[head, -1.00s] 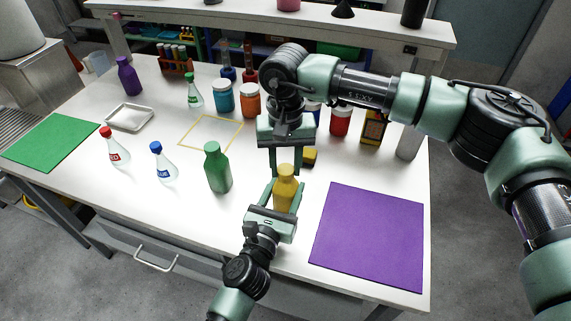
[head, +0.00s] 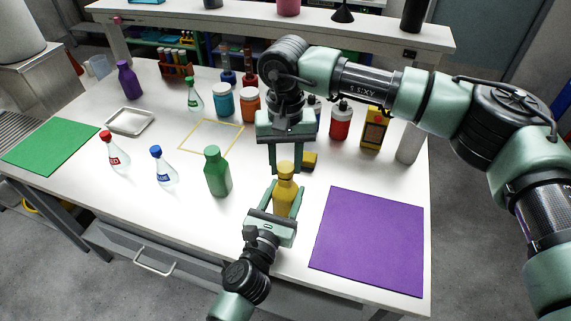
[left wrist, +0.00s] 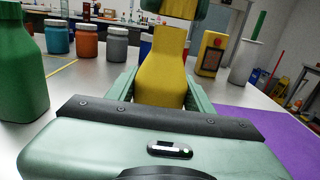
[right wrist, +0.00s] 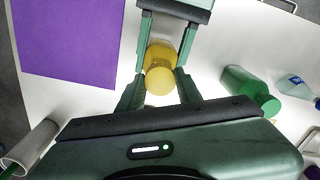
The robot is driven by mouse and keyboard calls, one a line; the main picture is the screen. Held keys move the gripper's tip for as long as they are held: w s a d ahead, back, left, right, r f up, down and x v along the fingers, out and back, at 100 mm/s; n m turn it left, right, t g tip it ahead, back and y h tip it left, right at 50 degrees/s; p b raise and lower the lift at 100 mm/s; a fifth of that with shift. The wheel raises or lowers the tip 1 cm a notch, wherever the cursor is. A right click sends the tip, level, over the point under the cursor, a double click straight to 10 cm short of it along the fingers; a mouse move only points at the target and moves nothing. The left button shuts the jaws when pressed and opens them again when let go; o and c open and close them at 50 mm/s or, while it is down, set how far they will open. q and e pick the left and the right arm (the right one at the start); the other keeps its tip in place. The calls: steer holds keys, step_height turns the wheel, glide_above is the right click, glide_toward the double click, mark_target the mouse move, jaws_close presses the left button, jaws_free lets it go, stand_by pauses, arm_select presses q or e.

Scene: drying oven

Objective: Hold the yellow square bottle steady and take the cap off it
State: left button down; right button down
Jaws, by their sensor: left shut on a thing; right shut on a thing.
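The yellow square bottle (head: 284,202) stands upright near the table's front edge, also seen in the left wrist view (left wrist: 163,75). My left gripper (head: 285,196) is shut around its body from the front. My right gripper (right wrist: 153,88) is shut on the cap from above.
A green bottle (head: 217,173) stands left of the yellow one. A purple mat (head: 368,240) lies to the right. A small yellow block (head: 310,160) lies behind. Flasks with red (head: 113,155) and blue (head: 160,168) caps stand further left. Jars (head: 341,120) stand behind.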

mark_target(285, 167)
stand_by(0.3)
steer(key=shift+r, duration=2.05)
arm_select(q)
steer(key=c, duration=0.5)
jaws_free()
